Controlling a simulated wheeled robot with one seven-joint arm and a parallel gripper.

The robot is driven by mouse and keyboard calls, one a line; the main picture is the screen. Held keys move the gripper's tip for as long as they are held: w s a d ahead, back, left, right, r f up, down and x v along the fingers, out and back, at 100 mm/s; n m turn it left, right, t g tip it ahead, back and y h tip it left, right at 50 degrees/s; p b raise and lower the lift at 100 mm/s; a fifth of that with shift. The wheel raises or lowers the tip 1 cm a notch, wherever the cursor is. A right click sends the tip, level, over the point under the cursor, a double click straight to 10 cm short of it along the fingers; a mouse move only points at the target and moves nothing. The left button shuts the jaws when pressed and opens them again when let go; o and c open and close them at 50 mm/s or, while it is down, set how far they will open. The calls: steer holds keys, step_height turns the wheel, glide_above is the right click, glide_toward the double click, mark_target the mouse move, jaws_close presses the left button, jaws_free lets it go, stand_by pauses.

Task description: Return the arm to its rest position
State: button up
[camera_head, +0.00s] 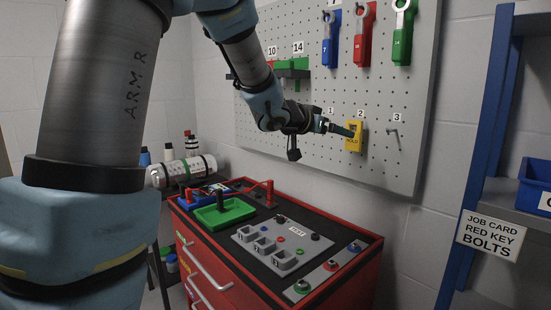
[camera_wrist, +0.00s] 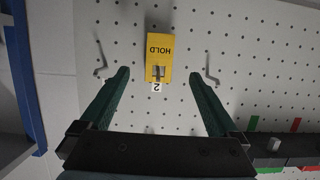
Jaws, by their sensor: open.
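My arm reaches across the upper middle of the head view toward the pegboard. My gripper (camera_head: 345,130) is beside the yellow HOLD tag (camera_head: 354,137), which hangs at the hook marked 2. In the wrist view my gripper (camera_wrist: 160,90) shows two green fingers spread wide apart with nothing between their tips. The yellow tag (camera_wrist: 159,57) hangs on its hook ahead of and between the fingers, with a bare hook on either side. I cannot tell whether a finger touches the tag.
The pegboard (camera_head: 290,150) is close ahead. Below stands a red tool cabinet (camera_head: 340,285) with a grey panel (camera_head: 280,240) and a green tray (camera_head: 240,212). Blue shelving (camera_head: 480,150) is at the right. Colored tools (camera_head: 365,35) hang above the tag.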

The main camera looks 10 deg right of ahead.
steer(key=w+a+f+n+t+y, duration=0.1)
steer(key=a+f+n+y, duration=0.4)
steer(key=a, duration=0.7)
steer(key=w+a+f+n+y, duration=0.15)
steer(key=a+f+y, duration=0.35)
steer(key=a+f, duration=0.5)
steer(key=s+a+f+n+g+y, duration=0.1)
steer(key=s+a+f+n+g, duration=0.1)
steer(key=s+a, duration=0.5)
steer(key=s+a+f+n+g+y, duration=0.1)
steer(key=s+a+f+g, duration=0.3)
steer(key=s+a, duration=0.4)
steer(key=s+f+n, duration=0.1)
steer(key=s, duration=0.2)
steer(key=shift+a+y, duration=0.2)
steer(key=shift+y, duration=0.1)
steer(key=shift+s+d+n, duration=0.1)
steer(key=shift+n, duration=0.15)
